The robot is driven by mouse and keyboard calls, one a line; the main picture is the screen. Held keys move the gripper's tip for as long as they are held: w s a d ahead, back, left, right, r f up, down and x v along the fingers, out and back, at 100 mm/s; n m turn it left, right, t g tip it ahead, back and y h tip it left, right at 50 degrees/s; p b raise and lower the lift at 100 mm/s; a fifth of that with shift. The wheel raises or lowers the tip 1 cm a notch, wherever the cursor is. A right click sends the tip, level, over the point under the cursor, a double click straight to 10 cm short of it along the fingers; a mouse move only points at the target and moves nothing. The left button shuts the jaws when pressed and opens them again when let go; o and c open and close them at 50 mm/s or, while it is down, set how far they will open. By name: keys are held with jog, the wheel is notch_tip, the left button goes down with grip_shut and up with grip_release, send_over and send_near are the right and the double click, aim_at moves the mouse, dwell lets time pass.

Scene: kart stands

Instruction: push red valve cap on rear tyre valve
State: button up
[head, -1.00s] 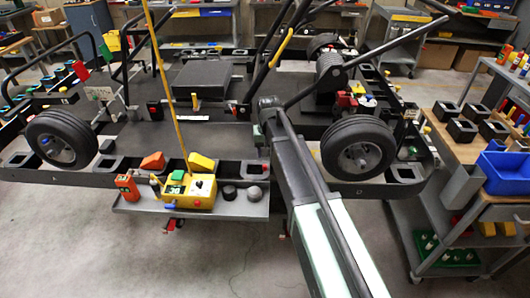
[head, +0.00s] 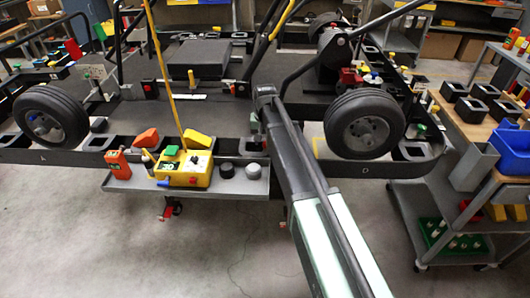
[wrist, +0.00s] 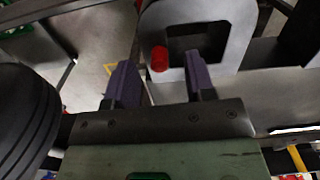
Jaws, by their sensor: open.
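In the wrist view my gripper (wrist: 158,62) is open, with two purple fingers spread apart. A small red cap (wrist: 159,59) shows between the fingertips, beside the square opening of a grey holder (wrist: 228,18). Neither finger visibly touches it; the depth between them is hard to tell. A black tyre (wrist: 22,120) fills the left edge of that view. In the head view, one tyre (head: 365,124) stands right of my arm and another (head: 50,117) at the far left. I cannot make out a valve on either. My gripper is hidden in the head view.
A grey tray (head: 120,184) on the near side of the kart holds a yellow box (head: 186,170) and other items. A trolley (head: 440,205) with a blue bin (head: 510,150) stands at the right. The floor in front is clear.

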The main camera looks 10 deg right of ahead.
jog(key=shift+f, duration=0.95)
jog(key=shift+r, duration=0.25)
grip_shut()
jog(key=shift+r, duration=0.15)
